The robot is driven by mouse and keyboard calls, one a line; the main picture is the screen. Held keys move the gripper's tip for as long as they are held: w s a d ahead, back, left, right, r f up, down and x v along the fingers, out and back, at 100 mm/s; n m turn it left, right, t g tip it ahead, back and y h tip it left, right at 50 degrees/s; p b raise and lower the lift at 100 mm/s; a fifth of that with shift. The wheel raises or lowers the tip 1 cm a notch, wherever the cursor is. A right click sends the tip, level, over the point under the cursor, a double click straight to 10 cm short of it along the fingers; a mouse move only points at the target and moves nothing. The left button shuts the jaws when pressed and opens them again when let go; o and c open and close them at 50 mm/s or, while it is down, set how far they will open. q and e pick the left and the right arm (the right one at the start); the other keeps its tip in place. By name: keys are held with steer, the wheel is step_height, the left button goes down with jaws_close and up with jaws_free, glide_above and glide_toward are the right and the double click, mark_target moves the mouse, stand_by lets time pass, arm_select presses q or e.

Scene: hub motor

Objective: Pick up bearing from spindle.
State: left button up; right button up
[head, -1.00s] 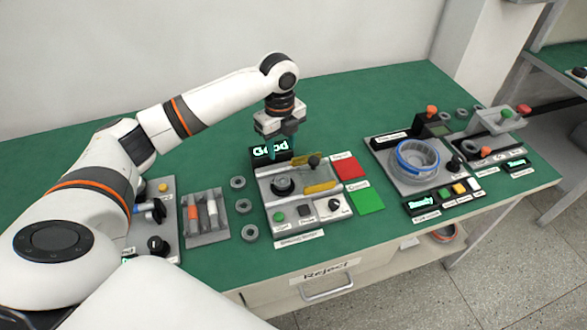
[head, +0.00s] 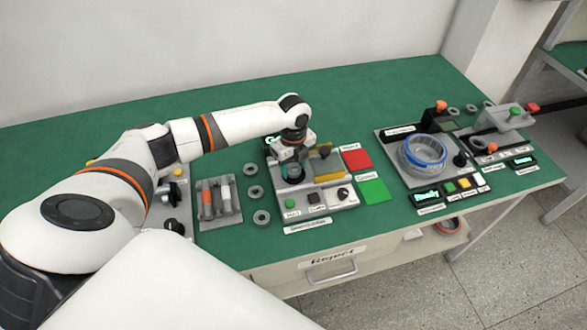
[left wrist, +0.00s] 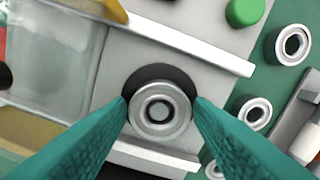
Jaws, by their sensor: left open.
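The bearing (left wrist: 159,111) is a silver ring seated on the dark spindle (left wrist: 160,76) of the grey test machine, seen in the middle of the left wrist view. My left gripper (left wrist: 160,103) is open, with its two teal fingers on either side of the bearing. Contact between the fingers and the bearing is hard to judge. In the head view, the left gripper (head: 291,170) points down over the left part of the machine (head: 318,198) and hides most of the bearing. My right gripper is not in view.
Loose bearings (head: 252,193) lie in a column left of the machine, next to a tray (head: 219,213) with red and white cylinders. Red (head: 357,160) and green (head: 373,190) pads lie to its right. A station with a blue ring (head: 424,152) stands farther right.

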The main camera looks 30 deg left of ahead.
arm_select(q)
steer(key=c, duration=0.8)
